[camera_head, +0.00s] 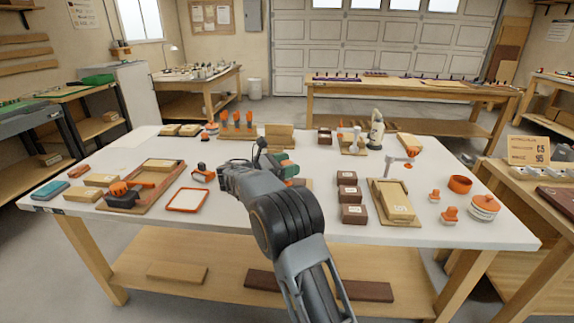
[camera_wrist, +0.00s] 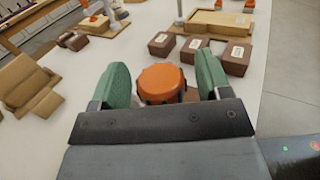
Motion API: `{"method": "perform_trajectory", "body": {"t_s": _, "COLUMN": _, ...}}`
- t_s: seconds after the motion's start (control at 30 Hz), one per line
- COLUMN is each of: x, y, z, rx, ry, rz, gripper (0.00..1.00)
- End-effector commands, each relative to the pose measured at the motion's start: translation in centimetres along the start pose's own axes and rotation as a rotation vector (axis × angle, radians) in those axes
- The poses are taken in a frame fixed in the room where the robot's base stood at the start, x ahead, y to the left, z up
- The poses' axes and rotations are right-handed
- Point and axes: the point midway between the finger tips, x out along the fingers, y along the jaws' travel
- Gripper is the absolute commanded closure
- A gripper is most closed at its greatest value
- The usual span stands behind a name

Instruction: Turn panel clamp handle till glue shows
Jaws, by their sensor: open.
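An orange round knob (camera_wrist: 161,80) with a ridged rim shows in the wrist view, between the two green finger pads. It looks like the clamp handle, but the clamp body under it is hidden by my gripper. My gripper (camera_wrist: 162,76) is open, with one finger on each side of the knob and a thin gap visible on both sides. In the head view my gripper (camera_head: 277,164) is over the middle of the white table, and a bit of orange shows beside it. No glue can be made out.
Brown blocks (camera_head: 347,178) stand just right of my gripper. A wooden panel piece (camera_head: 397,204) lies beyond them. Stepped tan blocks (camera_wrist: 29,86) are left of it in the wrist view. An orange-rimmed tray (camera_head: 187,200) lies left on the white table (camera_head: 240,215).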

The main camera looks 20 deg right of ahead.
Motion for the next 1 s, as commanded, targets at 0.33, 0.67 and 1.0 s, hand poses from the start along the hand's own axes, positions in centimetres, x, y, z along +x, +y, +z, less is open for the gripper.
{"method": "perform_trajectory", "body": {"t_s": 0.33, "x": -2.4, "y": 0.1, "z": 0.1, "rx": -0.001, "ry": 0.001, "rz": 0.003, "gripper": 0.29}}
{"method": "perform_trajectory", "body": {"t_s": 0.67, "x": -9.1, "y": 0.1, "z": 0.1, "rx": -0.001, "ry": 0.0, "rz": 0.003, "gripper": 0.29}}
{"method": "perform_trajectory", "body": {"t_s": 1.0, "x": -13.3, "y": 0.0, "z": 0.0, "rx": 0.0, "ry": 0.0, "rz": 0.001, "gripper": 0.29}}
